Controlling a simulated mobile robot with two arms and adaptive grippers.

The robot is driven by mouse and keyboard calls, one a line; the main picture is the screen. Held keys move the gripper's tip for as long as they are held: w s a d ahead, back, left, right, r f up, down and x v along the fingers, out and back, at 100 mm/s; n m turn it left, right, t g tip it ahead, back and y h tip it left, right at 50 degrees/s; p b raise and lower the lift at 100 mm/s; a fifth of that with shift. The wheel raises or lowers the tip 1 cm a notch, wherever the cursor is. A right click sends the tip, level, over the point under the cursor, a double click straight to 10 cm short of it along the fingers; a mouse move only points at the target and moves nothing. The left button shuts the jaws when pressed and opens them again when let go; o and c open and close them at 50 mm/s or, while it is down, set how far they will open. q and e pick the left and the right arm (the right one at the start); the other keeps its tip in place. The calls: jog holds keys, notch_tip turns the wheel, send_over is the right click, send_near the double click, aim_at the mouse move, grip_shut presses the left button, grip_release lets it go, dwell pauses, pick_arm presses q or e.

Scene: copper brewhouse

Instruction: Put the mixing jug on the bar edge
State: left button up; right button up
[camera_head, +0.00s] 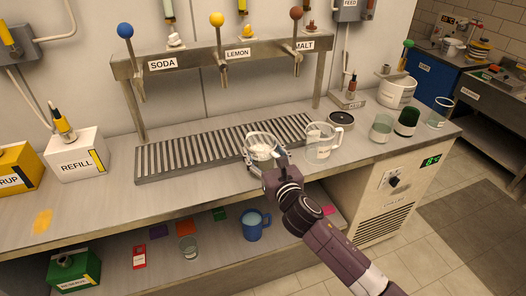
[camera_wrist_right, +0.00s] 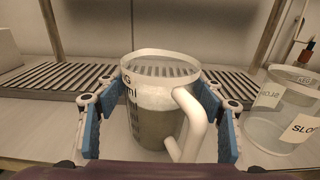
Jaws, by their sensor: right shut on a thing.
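The mixing jug (camera_head: 262,147) is a clear jug with a pale handle and dark printed letters, upright at the front of the slotted drip tray. It fills the middle of the right wrist view (camera_wrist_right: 150,115), with its handle toward the camera's right. My right gripper (camera_head: 265,161) has its blue-backed fingers on both sides of the jug and is shut on it. I cannot tell whether its base touches the counter. The bar edge (camera_head: 150,222) is the front rim of the grey counter. My left gripper is not in view.
A clear slops jug (camera_head: 322,143) stands close right of the held jug. Several glasses (camera_head: 382,127) and a white bucket (camera_head: 397,92) stand farther right. The drip tray (camera_head: 200,156) lies behind, under the taps. The counter's left front is mostly clear. A blue mug (camera_head: 255,226) sits on the lower shelf.

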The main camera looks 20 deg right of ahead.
jog(key=o, duration=2)
jog(key=shift+f, duration=0.1)
jog(key=shift+o, duration=0.2)
jog(key=s+r, duration=0.1)
jog(key=s, duration=1.1)
jog(key=shift+d+b, duration=0.2)
jog(key=shift+b, duration=0.25)
